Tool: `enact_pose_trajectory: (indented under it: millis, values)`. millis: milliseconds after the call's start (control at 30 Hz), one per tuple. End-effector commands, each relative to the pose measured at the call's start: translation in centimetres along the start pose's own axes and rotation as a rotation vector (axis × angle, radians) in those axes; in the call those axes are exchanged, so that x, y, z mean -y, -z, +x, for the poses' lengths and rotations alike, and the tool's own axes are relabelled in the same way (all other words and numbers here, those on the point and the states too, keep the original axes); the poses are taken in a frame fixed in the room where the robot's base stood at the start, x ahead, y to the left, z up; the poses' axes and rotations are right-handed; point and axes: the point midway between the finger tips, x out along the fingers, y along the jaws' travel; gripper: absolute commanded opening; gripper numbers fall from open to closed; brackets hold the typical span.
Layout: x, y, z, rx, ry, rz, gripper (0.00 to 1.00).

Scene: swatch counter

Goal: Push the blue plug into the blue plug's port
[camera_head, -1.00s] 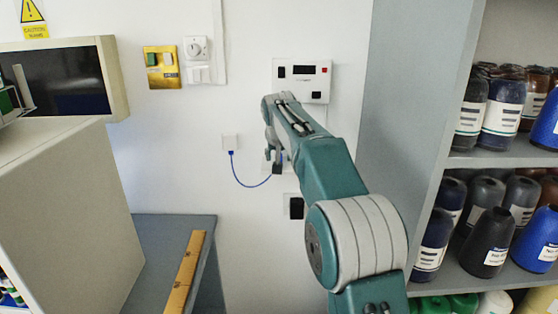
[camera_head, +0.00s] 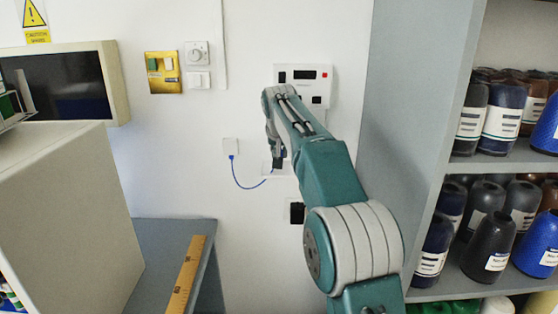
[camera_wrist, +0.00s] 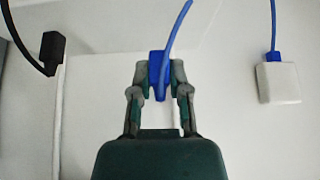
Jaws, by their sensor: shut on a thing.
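The blue plug (camera_wrist: 155,62) is between the fingertips of my gripper (camera_wrist: 158,72) in the wrist view, with its blue cable running up and out of the picture. My gripper is shut on it. In the head view my gripper (camera_head: 275,158) is at the wall, below the white control panel, and the plug itself is mostly hidden. A white wall plate (camera_head: 266,168) shows partly behind my gripper. The port's opening is hidden, and I cannot tell whether the plug's tip is in it.
The blue cable (camera_head: 243,187) hangs in a loop from a white wall box (camera_head: 230,146), also seen in the wrist view (camera_wrist: 278,82). A black plug (camera_wrist: 52,48) on a black cable is at the wrist view's left. Shelves of bottles (camera_head: 498,115) stand right.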

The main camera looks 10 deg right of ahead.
Motion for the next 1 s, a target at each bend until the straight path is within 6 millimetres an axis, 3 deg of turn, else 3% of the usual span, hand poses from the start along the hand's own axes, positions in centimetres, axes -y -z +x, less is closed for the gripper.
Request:
enact_pose_trajectory:
  millis: [467,1000]
  values:
    - [-1.1,-0.7,-8.4,-0.002,0.001,0.000,0.00]
    - [-2.5,-4.7,-14.3,-0.001,0.001,0.000,0.00]
